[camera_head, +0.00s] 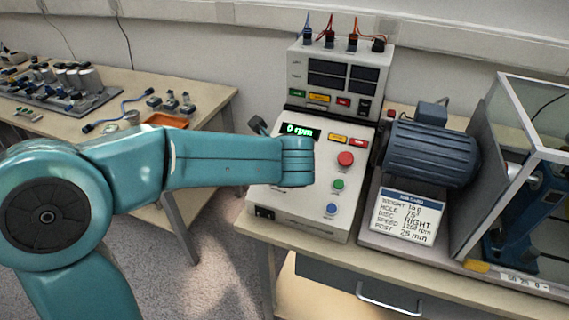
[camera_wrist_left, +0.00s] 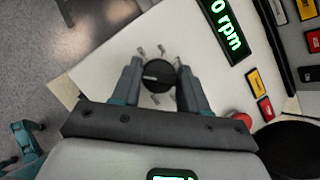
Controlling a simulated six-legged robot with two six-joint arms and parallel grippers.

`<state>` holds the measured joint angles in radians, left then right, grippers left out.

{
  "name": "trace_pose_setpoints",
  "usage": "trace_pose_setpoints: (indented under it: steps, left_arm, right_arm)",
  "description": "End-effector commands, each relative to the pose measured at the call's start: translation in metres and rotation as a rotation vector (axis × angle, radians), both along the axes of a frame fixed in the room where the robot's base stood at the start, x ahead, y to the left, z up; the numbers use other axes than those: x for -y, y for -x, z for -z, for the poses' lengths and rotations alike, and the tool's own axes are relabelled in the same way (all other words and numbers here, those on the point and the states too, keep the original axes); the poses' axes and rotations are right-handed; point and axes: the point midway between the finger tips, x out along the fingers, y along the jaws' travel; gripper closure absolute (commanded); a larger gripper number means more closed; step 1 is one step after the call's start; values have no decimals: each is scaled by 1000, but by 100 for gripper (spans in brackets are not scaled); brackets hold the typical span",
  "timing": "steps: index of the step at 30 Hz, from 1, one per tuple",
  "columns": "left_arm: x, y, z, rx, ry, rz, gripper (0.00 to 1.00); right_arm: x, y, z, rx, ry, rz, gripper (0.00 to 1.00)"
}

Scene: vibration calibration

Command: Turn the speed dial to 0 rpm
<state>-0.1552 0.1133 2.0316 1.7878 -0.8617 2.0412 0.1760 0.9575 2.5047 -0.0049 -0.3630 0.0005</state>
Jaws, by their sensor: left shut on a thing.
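The speed dial (camera_wrist_left: 158,76) is a black round knob with a pale mark, on the light panel of the control box in the left wrist view. My left gripper (camera_wrist_left: 158,72) is shut on it, one finger on each side. The green display reads "0 rpm" in the head view (camera_head: 300,131) and in the left wrist view (camera_wrist_left: 226,25). In the head view my left arm covers the dial and the fingertips. My right gripper is not in view.
The control box (camera_head: 300,215) has a red button (camera_head: 345,159), a green button (camera_head: 338,184) and a blue button (camera_head: 331,209) right of my arm. A blue motor (camera_head: 432,150) and a printed card (camera_head: 407,216) stand further right. A side table (camera_head: 205,100) holds small parts.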

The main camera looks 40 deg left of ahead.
Motion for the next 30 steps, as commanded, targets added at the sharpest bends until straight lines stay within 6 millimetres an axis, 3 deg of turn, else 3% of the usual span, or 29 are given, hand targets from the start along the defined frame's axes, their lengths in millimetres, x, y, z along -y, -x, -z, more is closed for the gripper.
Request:
trace_pose_setpoints:
  steps: [2,3,4,5,17,30]
  left_arm:
    - [0,1,2,-3,1,-1,87]
    - [0,1,2,-3,1,-1,44]
    - [0,1,2,-3,1,-1,34]
    - [0,0,1,-3,1,-1,31]
    - [5,6,-9,2,-1,2,31]
    - [55,67,-84,3,1,4,31]
  right_arm:
    - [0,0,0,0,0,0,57]
    - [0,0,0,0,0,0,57]
    - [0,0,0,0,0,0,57]
    - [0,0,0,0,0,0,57]
    - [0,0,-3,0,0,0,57]
    - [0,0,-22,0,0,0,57]
